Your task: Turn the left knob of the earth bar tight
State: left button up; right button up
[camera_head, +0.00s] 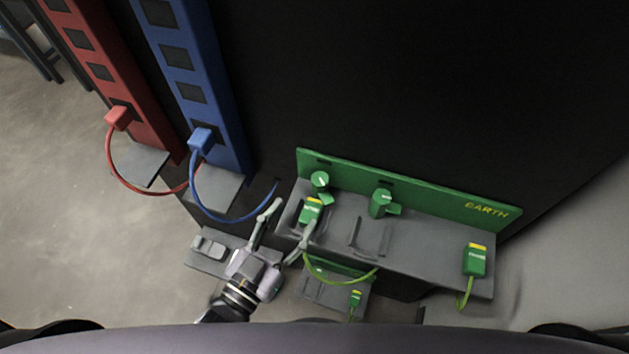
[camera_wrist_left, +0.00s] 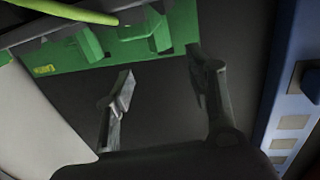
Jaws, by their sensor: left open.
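The earth bar (camera_head: 440,196) is a green upright plate marked EARTH, behind a grey shelf in the head view. Its left knob (camera_head: 320,180) is green and round, near the plate's left end. A second green knob (camera_head: 381,200) is to its right. My left gripper (camera_head: 289,219) is open and empty, in front of the shelf's left end, apart from the left knob. In the left wrist view the open fingers (camera_wrist_left: 160,64) have dark empty space between them. The earth bar's green plate (camera_wrist_left: 70,68) and green parts show beyond them at the top. My right gripper is out of view.
A green plug (camera_head: 311,211) sits below the left knob, close to my left gripper's right finger. Another green plug (camera_head: 475,260) is at the shelf's right end. A blue bar (camera_head: 205,85) and a red bar (camera_head: 112,85) with corded plugs stand at the left.

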aim_at(315, 185)
pick_arm(q)
jog(key=p+x, duration=0.1)
jog(key=x, duration=0.7)
jog(key=shift+w+d, duration=0.2)
jog(key=shift+w, duration=0.15)
jog(key=shift+p, duration=0.3)
jog(key=c, duration=1.2)
jog(key=shift+o, duration=0.2)
